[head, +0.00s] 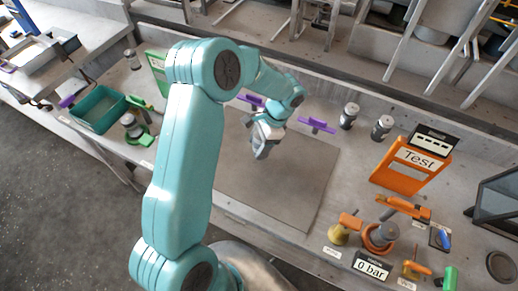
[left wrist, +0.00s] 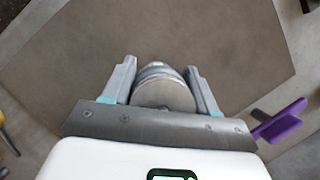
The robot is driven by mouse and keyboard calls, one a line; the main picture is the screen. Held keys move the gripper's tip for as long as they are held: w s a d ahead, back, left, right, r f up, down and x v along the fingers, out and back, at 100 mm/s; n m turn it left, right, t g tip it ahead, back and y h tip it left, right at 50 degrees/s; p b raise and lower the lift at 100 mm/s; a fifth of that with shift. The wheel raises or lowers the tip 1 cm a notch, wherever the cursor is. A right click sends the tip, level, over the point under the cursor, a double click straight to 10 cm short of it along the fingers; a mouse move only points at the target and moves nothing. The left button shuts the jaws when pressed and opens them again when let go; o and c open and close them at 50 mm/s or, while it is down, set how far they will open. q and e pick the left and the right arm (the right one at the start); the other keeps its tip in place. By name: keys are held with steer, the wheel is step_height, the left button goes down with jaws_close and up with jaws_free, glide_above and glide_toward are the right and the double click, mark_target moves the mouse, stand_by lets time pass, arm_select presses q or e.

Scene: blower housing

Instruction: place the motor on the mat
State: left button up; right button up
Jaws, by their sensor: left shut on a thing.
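My left gripper (head: 264,148) is over the mat (head: 290,195), a large grey-brown sheet on the bench. In the left wrist view, my left gripper (left wrist: 161,82) is shut on the motor (left wrist: 163,93), a round silver-grey part between the two fingers. The mat (left wrist: 215,45) spreads out below and beyond it. The gap between motor and mat is hard to judge. In the head view the motor is mostly hidden by the gripper. My right gripper is not in view.
Purple clamps (head: 317,124) stand by the mat's far edge. Two grey cylinders (head: 349,116) stand to its right at the back. An orange test stand (head: 411,168) and valves (head: 380,236) are at the right. A green tray (head: 98,110) is at the left. The mat's surface looks clear.

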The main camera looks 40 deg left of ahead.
arm_select(q)
step_height(320, 180, down, 3)
steer(key=shift+d+r, duration=0.1)
steer(key=shift+r, duration=0.05)
steer(key=shift+f, duration=0.4)
steer(key=shift+f, duration=0.15)
steer(key=o, duration=1.3)
